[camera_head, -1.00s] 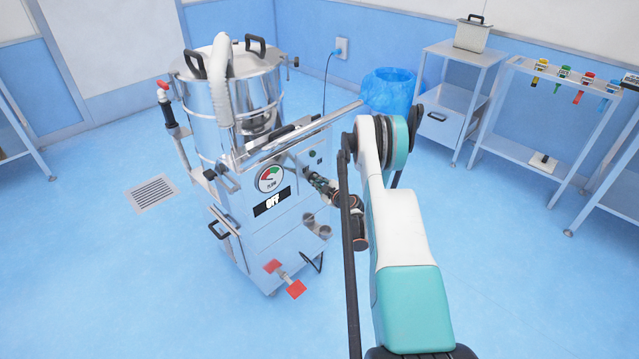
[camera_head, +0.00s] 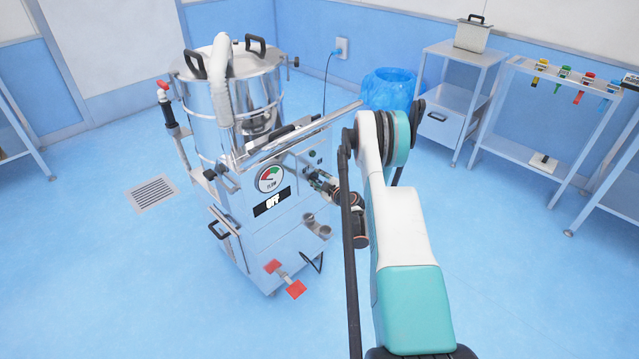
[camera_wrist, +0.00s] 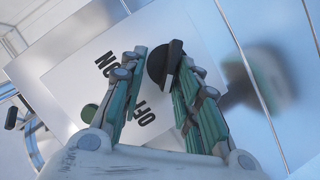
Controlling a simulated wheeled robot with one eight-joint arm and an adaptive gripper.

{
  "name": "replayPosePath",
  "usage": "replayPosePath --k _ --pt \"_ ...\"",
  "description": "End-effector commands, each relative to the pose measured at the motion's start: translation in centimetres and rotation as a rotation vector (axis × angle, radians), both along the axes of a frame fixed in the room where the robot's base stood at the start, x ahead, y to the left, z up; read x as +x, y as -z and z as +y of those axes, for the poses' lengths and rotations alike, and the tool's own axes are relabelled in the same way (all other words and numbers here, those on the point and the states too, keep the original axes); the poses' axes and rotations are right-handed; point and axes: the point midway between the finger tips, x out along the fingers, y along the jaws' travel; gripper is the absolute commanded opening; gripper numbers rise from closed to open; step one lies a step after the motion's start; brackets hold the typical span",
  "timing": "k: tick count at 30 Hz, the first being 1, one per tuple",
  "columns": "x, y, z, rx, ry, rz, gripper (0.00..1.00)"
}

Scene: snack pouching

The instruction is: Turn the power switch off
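The power switch is a dark rounded knob (camera_wrist: 161,64) on a pale panel (camera_wrist: 75,50) marked ON and OFF in the wrist view. My gripper (camera_wrist: 163,55) is in front of the panel with its two green fingers apart. The knob shows between the fingertips, close to the right one; I cannot tell whether they touch. In the head view, my gripper (camera_head: 321,184) is at the right face of the steel machine (camera_head: 235,215), and the knob is hard to make out there. The machine's front display (camera_head: 272,201) reads OFF, below a round gauge (camera_head: 269,179).
A green button (camera_wrist: 88,113) is left of the fingers in the wrist view. Red pedals (camera_head: 285,279) stick out low at the machine's front. A blue-lined bin (camera_head: 388,90) and a steel cart (camera_head: 455,100) stand behind. The floor around the machine is largely clear.

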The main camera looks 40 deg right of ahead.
Motion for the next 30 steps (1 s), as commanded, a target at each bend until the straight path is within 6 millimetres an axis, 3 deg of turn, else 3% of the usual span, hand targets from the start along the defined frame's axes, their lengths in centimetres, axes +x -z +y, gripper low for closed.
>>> replayPosePath --k 9,15,30 --pt "0.0 -5.4 -0.1 0.000 0.003 -0.002 0.30" --pt "0.0 -7.8 0.0 0.000 0.001 0.000 0.30" --pt "0.0 -8.8 0.0 0.000 0.000 0.000 0.30"
